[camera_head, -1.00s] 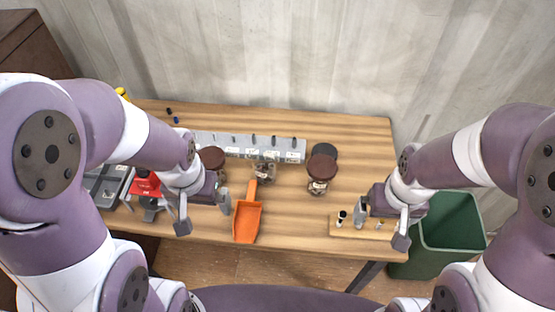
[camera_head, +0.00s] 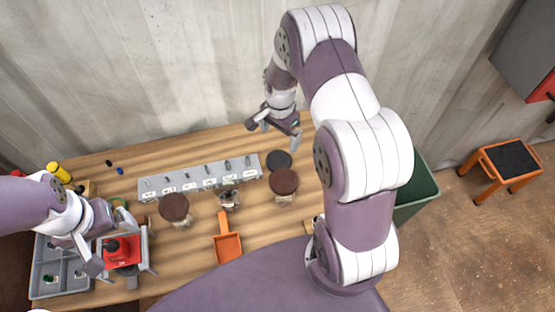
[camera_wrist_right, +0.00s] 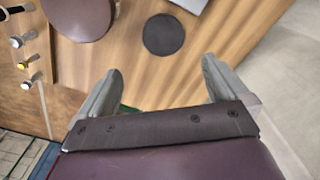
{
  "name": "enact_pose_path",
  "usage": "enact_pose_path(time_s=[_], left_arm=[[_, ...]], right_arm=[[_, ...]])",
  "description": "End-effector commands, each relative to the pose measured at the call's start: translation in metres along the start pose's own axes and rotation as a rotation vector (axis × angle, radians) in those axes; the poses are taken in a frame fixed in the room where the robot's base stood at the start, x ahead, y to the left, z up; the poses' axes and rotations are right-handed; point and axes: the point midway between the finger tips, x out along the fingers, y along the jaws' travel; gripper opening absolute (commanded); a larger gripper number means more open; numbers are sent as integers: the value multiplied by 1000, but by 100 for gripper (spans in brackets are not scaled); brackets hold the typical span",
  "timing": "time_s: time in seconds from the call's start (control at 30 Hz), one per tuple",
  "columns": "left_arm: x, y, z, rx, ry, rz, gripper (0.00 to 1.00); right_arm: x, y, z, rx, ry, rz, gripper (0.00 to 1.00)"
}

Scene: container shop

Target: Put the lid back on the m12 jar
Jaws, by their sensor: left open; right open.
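Two jars with brown lids stand on the table, the left jar (camera_head: 174,208) and the right jar (camera_head: 284,184). Between them is a glass jar (camera_head: 229,201) that looks lidless, with small metal parts inside. I cannot read which is m12. A flat dark disc (camera_head: 279,160) lies behind the right jar; it also shows in the right wrist view (camera_wrist_right: 164,34). I cannot tell whether it is a lid. My right gripper (camera_head: 275,133) is open and empty, above the table's back edge, behind the disc. My left gripper (camera_head: 100,238) is open near a red device (camera_head: 122,251).
A grey labelled rack (camera_head: 200,178) stands behind the jars. An orange scoop (camera_head: 227,246) lies in front. A grey divided tray (camera_head: 48,285) is at the left, with a yellow bottle (camera_head: 59,172) behind. A green bin (camera_head: 418,188) stands right of the table. A wall rises behind.

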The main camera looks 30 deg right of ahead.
Motion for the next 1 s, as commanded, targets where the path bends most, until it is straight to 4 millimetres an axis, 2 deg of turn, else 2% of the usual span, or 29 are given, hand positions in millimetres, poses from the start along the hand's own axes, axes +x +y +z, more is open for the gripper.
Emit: enact_pose_path(time_s=[0.17, 0.5, 0.87, 1.0], left_arm=[[9, 0, 1, 0, 0, 0, 97], [61, 0, 7, 0, 0, 0, 97], [60, 0, 7, 0, 0, 0, 97], [70, 0, 8, 0, 0, 0, 97]], right_arm=[[11, 0, 0, -2, 0, 0, 100], [74, 0, 0, -3, 1, -1, 100], [75, 0, 0, -3, 1, -1, 100], [86, 1, 2, -3, 0, -1, 100]])
